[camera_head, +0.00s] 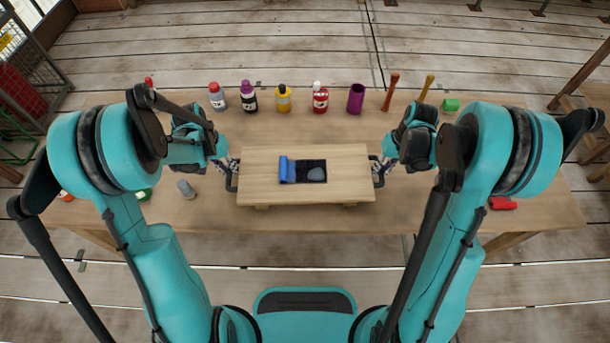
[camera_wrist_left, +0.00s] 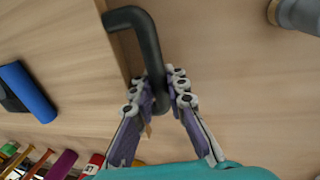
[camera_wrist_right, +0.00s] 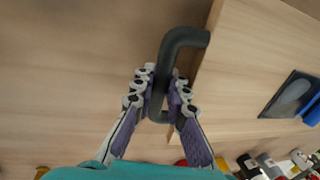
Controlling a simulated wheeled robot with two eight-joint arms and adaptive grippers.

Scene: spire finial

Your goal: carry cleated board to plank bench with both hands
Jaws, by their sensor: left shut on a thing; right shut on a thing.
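The cleated board (camera_head: 270,194) is a light wooden board with a dark handle at each end, level over the middle of the wooden bench (camera_head: 440,212). A black tray (camera_head: 316,172) with a blue roll (camera_head: 288,170) and a grey rounded piece lies on the board. My left gripper (camera_head: 231,172) is shut on the left handle, which shows in the left wrist view (camera_wrist_left: 150,50). My right gripper (camera_head: 378,170) is shut on the right handle, seen in the right wrist view (camera_wrist_right: 167,65). Whether the board touches the bench top is hard to tell.
Along the bench's far side stand several bottles, including a yellow one (camera_head: 283,99), a purple cup (camera_head: 356,98) and two wooden handles. A grey cylinder (camera_head: 186,189) stands left of the board. A red item (camera_head: 502,203) lies at the right. A wire cage (camera_head: 30,70) stands far left.

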